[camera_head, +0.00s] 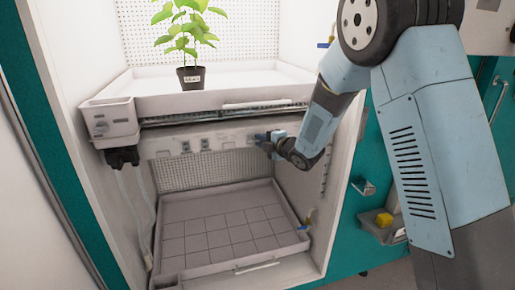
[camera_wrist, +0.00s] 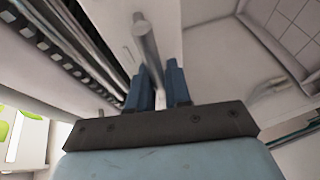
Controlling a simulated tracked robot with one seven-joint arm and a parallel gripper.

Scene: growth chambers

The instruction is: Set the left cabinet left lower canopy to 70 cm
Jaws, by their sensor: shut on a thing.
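The white lower canopy (camera_head: 225,138) hangs level below the upper shelf in the open cabinet, with small fittings along its front face. My gripper (camera_head: 265,141) reaches in from the right to the canopy's right part. In the wrist view, my gripper (camera_wrist: 157,85) has its two blue fingers at a grey round bar handle (camera_wrist: 147,42) on a white panel. It is shut on this handle, and the fingers hide its near end. In the head view, the handle is hidden behind my gripper. I see no readable height mark.
The upper shelf (camera_head: 205,100) holds a potted plant (camera_head: 190,76) just above the canopy. A gridded tray (camera_head: 225,237) lies empty below. The right cabinet wall (camera_head: 312,185) is close to my arm. A yellow block (camera_head: 384,220) sits in a holder outside.

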